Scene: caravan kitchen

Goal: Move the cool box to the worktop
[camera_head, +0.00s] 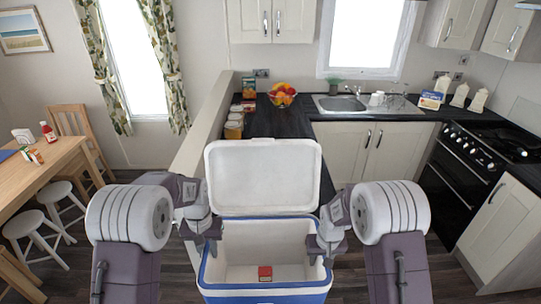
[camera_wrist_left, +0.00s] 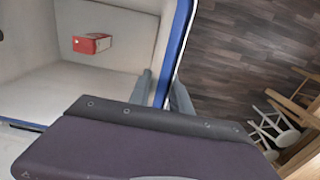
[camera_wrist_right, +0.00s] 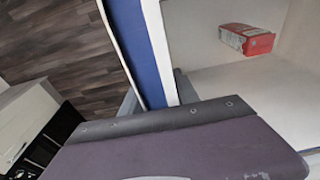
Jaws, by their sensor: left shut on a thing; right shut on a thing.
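The cool box (camera_head: 265,291) is blue and white, in front of me at the bottom middle of the head view. Its white lid (camera_head: 263,176) stands open. A small red carton (camera_head: 265,273) lies inside on its floor; it also shows in the left wrist view (camera_wrist_left: 92,43) and the right wrist view (camera_wrist_right: 246,39). My left gripper (camera_head: 211,247) is shut on the box's left wall, one finger inside and one outside. My right gripper (camera_head: 322,249) is shut on the right wall in the same way. The dark worktop (camera_head: 270,118) lies behind the lid.
The worktop carries a fruit bowl (camera_head: 282,95), jars (camera_head: 234,127) and a sink (camera_head: 343,104); its near left stretch looks clear. A cooker (camera_head: 465,165) stands right. A dining table (camera_head: 40,165) with stools (camera_head: 35,232) is left. A low partition (camera_head: 203,125) borders the worktop.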

